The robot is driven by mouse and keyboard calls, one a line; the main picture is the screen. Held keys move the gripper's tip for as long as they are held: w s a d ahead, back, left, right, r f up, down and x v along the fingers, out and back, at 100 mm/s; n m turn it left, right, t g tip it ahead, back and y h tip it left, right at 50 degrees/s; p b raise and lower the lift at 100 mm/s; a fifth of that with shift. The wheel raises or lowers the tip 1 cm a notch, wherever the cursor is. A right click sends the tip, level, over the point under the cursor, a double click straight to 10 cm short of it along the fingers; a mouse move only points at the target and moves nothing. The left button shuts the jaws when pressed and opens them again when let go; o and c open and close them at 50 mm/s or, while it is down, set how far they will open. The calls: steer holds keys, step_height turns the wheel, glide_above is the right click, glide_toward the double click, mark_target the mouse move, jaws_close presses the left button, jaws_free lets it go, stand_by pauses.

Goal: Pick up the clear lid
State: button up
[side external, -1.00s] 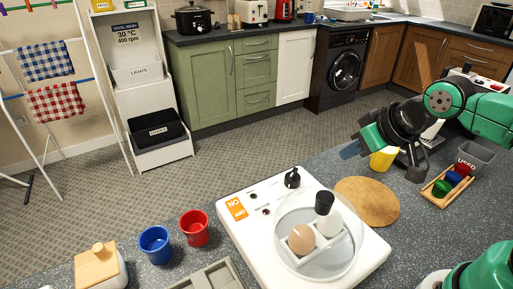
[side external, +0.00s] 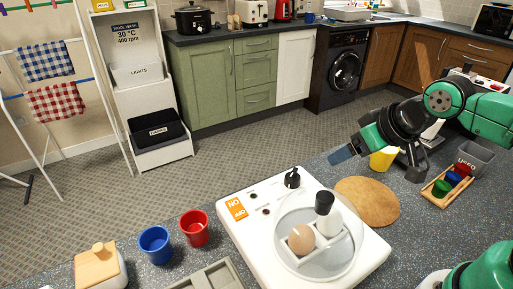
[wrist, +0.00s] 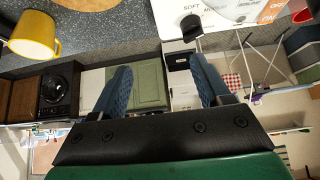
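A white appliance (side external: 232,233) with an orange on/off label stands on the counter in the side view. On it is a round, see-through-looking cover or plate (side external: 284,257), likely the clear lid; its outline is faint. A black-topped piece (side external: 324,201) stands there, and I cannot tell whether it is the lid's knob. A brown egg (side external: 301,239) sits in a white holder there. My gripper (side external: 343,154) is above and behind the appliance, apart from it. In the wrist view my gripper (wrist: 163,82) has its blue fingers spread with nothing between them.
A yellow mug (side external: 382,159) is close by my gripper, beside a round tan mat (side external: 367,203). A black knob (side external: 292,178) rises from the appliance's back edge. A blue cup (side external: 156,245) and red cup (side external: 195,228) stand left. A wooden rack (side external: 447,186) is right.

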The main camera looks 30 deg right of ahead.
mark_target(325, 196)
steer(key=a+g, duration=0.1)
steer(key=a+r+m+g, duration=0.1)
steer(key=a, duration=0.1)
steer(key=s+a+r+g, duration=0.1)
steer(key=a, duration=0.1)
steer(key=shift+m+y, duration=0.4)
steer(key=s+a+r+g, duration=0.1)
steer(key=s+a+m+g, duration=0.1)
steer(key=a, duration=0.1)
steer(key=s+a+r+m+g, duration=0.1)
steer(key=shift+a+r+g+h, duration=0.3)
steer(key=shift+a+r+g, duration=0.05)
steer(key=shift+a+g, duration=0.05)
steer(key=shift+s+a+f+m, duration=0.1)
steer(key=shift+a+m, duration=0.05)
steer(key=shift+m, duration=0.15)
steer(key=shift+f, duration=2.6)
jaws_close()
